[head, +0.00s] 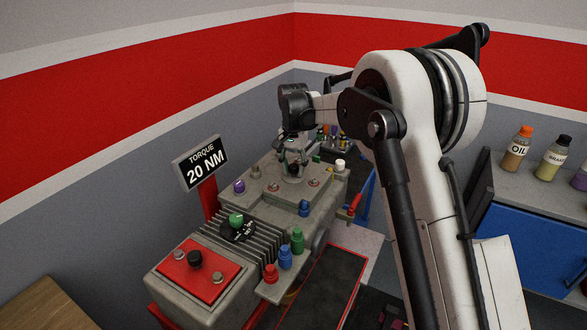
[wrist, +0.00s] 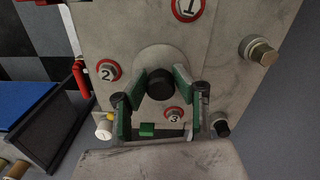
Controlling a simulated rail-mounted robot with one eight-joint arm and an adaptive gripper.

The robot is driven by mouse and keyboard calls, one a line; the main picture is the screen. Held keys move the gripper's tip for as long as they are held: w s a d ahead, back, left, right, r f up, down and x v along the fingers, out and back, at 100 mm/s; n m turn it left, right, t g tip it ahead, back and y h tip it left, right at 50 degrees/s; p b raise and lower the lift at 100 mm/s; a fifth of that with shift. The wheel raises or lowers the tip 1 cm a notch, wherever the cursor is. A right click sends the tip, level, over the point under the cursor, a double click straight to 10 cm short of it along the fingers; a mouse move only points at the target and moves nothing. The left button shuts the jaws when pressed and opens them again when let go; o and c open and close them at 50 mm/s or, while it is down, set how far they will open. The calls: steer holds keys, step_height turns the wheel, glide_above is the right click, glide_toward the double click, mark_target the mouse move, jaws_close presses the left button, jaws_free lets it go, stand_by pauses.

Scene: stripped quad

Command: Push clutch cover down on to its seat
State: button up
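The clutch cover (wrist: 163,52) appears to be the round grey disc with a black knob (wrist: 160,84) in the middle of the wrist view. It lies against the grey engine block (head: 258,205); whether it is fully seated I cannot tell. My gripper (wrist: 160,76) has its two green-padded fingers on either side of the knob, with a small gap showing on each side. In the head view my gripper (head: 292,146) points down over the far part of the block, and it partly hides the cover there.
Red-ringed bolts numbered 1 (wrist: 188,7), 2 (wrist: 108,70) and 3 (wrist: 173,114) surround the cover. Coloured caps stand along the block, including a purple one (head: 239,186) and a green one (head: 297,241). A torque sign (head: 200,163) rises at the left.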

mark_target(293, 166)
steer(key=o, duration=0.4)
steer(key=shift+r, duration=0.1)
step_height(293, 166, up, 12)
steer(key=shift+f, duration=0.1)
stand_by(0.4)
